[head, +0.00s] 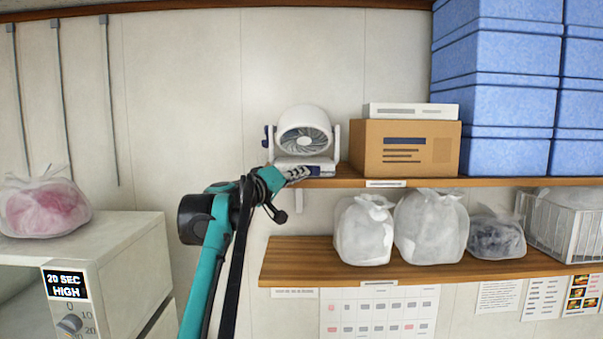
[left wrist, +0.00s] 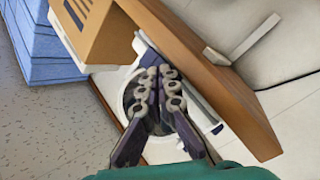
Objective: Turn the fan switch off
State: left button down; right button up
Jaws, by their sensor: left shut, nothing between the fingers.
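The white fan (head: 304,132) stands at the left end of the upper wooden shelf, with its round grille facing out over its base. My left gripper (head: 300,172) is shut and empty, with its fingertips at the front of the fan's base. In the left wrist view the closed fingers (left wrist: 159,78) lie across the fan (left wrist: 148,57) and hide part of it. I cannot make out the fan switch or tell whether the fingers touch the base. My right gripper is not in view.
A cardboard box (head: 406,148) stands to the right of the fan on the upper shelf (head: 350,181). Blue bins (head: 497,100) are stacked farther right. The lower shelf (head: 310,263) holds several bags. A microwave-like cabinet (head: 125,250) stands at left.

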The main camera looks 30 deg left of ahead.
pick_arm(q)
jog(key=shift+s+d, duration=0.1)
jog(key=shift+s, duration=0.05)
jog(key=shift+s+d, duration=0.5)
jog(key=shift+s, duration=0.1)
jog(key=shift+s+d+b, duration=0.25)
jog(key=shift+s+d, duration=0.55)
jog(key=shift+s, duration=0.15)
jog(key=shift+s+d+b, duration=0.25)
jog(key=shift+s+d, duration=0.5)
jog(key=shift+s, duration=0.2)
